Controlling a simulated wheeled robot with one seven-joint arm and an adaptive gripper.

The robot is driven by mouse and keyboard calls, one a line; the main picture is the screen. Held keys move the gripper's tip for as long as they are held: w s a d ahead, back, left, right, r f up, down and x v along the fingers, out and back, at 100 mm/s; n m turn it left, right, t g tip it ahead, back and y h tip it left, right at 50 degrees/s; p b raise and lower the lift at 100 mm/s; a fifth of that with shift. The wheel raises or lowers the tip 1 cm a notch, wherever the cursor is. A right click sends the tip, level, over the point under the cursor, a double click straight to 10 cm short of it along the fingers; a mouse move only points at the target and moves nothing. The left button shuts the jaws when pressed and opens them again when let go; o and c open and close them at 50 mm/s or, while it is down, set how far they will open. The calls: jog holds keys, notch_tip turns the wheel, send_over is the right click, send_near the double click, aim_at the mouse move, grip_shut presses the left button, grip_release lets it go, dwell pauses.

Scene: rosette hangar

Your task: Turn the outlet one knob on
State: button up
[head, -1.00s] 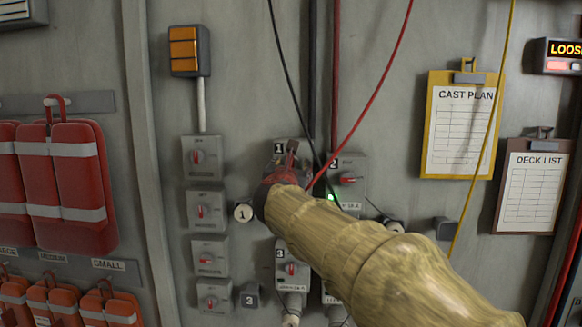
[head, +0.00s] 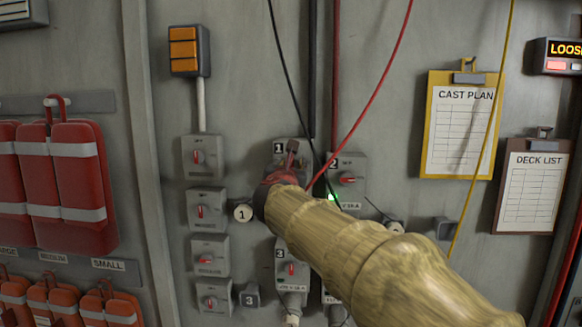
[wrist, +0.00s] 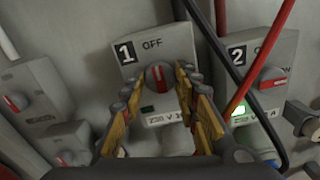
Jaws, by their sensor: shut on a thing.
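The outlet one box (wrist: 182,42) carries a black "1" label and the word OFF above its knob in the wrist view. Its round knob (wrist: 158,77) has a red bar standing roughly upright, its top toward OFF. The small window (wrist: 147,109) below the knob is dark, not lit. My gripper (wrist: 160,84) is shut on the knob, one finger on each side. In the head view my gripper (head: 284,172) and arm cover the knob and most of the outlet one box (head: 296,147).
The outlet two box (head: 346,165) is close on the right, with its green lamp (head: 333,197) lit. Black and red cables hang in front of the boxes. The outlet three box (head: 281,270) is below, and a column of switch boxes (head: 207,222) is left.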

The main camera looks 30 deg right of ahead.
jog(key=shift+m+b, duration=0.4)
jog(key=shift+b, duration=0.05)
jog(key=shift+f+m+b, duration=0.15)
jog(key=shift+m+b, duration=7.5)
jog(key=shift+m, duration=0.85)
jog(key=o, duration=1.1)
jog(key=shift+o, duration=0.2)
